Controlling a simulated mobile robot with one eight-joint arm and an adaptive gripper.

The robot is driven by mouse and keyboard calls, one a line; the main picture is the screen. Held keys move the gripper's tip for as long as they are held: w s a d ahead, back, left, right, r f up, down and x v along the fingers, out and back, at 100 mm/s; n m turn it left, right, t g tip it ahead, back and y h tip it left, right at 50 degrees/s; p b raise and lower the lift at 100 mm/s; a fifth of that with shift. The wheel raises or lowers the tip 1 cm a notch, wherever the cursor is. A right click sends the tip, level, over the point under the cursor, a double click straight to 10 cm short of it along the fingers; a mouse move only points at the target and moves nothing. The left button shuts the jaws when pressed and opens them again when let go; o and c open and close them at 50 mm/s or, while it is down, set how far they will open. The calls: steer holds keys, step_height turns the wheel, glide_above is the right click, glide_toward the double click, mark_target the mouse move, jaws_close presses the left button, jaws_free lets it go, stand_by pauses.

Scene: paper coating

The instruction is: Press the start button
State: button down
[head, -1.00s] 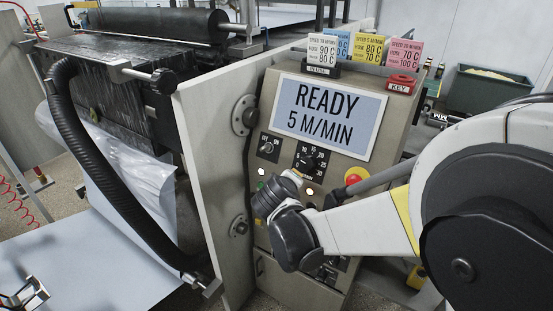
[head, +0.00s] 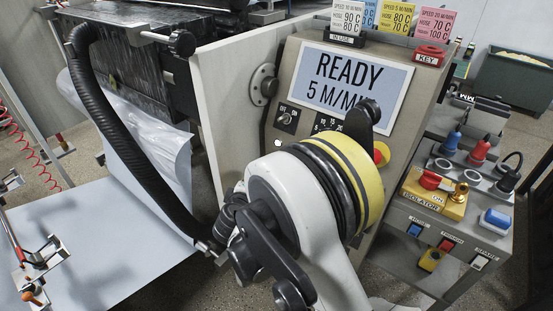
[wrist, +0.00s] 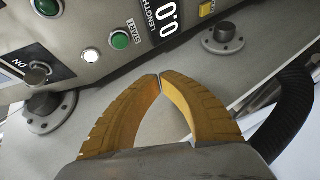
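The green start button (wrist: 120,40), labelled START, is on the grey control panel in the wrist view. My gripper (wrist: 160,76) has two yellow ribbed fingers with their tips together and nothing between them. The tips are below and to the right of the button in the picture, apart from it. In the head view, the control panel (head: 290,100) has a display (head: 350,85) reading READY and 5 M/MIN, partly covered by my arm. My arm hides the lower panel, and the start button does not show there.
A lit white lamp (wrist: 91,55) and another green button (wrist: 47,6) are near the start button. A red emergency knob (head: 381,153) is beside my arm. A black hose (head: 120,140) hangs at the left. An isolator table (head: 500,245) with plugs stands at the right.

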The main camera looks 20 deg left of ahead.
steer(key=w+d, duration=0.3)
steer(key=w, duration=0.5)
steer(key=shift+d, duration=0.2)
steer(key=shift+w, duration=0.2)
stand_by(1.2)
steer(key=shift+w+d, duration=0.2)
steer(key=shift+w, duration=0.1)
